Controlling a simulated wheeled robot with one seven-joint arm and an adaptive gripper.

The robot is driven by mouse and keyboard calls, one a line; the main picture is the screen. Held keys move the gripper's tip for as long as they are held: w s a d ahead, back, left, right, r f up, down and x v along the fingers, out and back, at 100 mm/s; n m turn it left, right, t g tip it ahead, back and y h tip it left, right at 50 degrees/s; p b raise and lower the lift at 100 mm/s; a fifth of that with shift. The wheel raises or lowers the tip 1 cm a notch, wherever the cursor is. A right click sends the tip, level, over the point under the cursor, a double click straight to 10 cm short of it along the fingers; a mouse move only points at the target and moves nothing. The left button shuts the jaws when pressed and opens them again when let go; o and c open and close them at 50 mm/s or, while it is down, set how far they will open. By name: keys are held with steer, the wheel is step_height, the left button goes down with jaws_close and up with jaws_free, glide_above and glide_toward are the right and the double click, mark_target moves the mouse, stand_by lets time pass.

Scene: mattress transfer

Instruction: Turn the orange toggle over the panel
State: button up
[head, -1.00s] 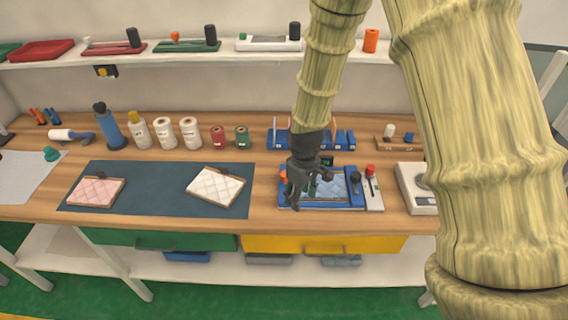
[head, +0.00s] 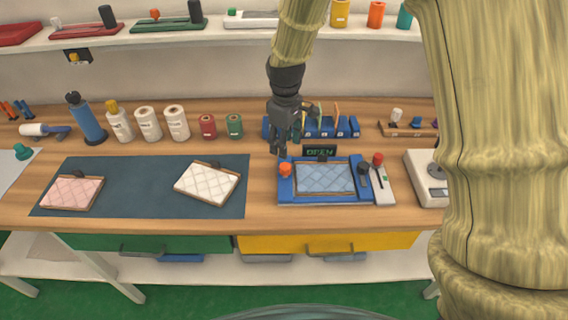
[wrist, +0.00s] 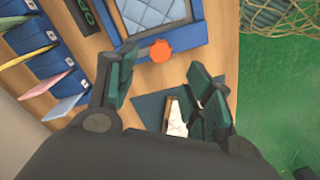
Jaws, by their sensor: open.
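The orange toggle (head: 285,169) sits at the left side of the blue fixture frame (head: 322,200). A light blue quilted panel (head: 324,178) lies flat in the frame. A small sign reading OPEN (head: 319,151) stands at its back edge. My gripper (head: 281,148) is open and empty, above and behind the orange toggle, apart from it. In the wrist view the orange toggle (wrist: 160,51) shows just beyond and between the open fingers (wrist: 160,92), with the quilted panel (wrist: 152,12) above it.
A black knob (head: 364,169) and a red-topped lever (head: 378,160) stand right of the panel. A blue rack (head: 335,132) with coloured cards is behind. A dark mat (head: 140,190) with pink and white quilted pieces lies left. A white scale (head: 428,180) is right.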

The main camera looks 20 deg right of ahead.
mark_target(285, 166)
steer(key=shift+f+p, duration=1.25)
steer(key=shift+f, duration=3.4)
steer(key=c, duration=1.1)
steer(key=shift+o, duration=0.4)
